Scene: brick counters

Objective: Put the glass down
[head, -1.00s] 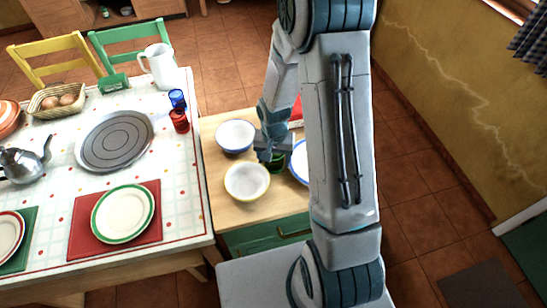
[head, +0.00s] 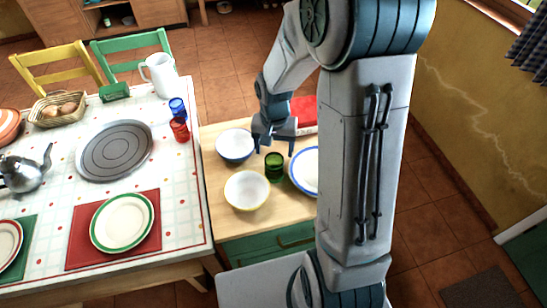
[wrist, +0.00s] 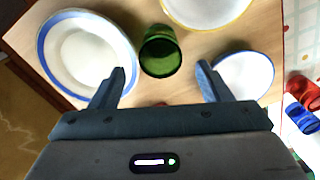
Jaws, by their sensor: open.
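A green glass (head: 274,167) stands upright on the wooden counter (head: 224,222), between a yellow-rimmed bowl and a blue-rimmed plate. In the wrist view the green glass (wrist: 160,52) is beyond my open fingertips, with nothing between them. My gripper (head: 273,148) is open and empty, behind and above the glass in the head view and apart from it. My gripper's two fingers also show in the wrist view (wrist: 162,78), spread wide on either side.
Close to the glass are the yellow-rimmed bowl (head: 247,190), a blue-rimmed bowl (head: 235,146) and the blue-rimmed plate (head: 304,172), partly hidden by my arm. A red object (head: 304,112) lies behind. Red (head: 180,130) and blue (head: 178,108) glasses stand on the adjoining table's edge.

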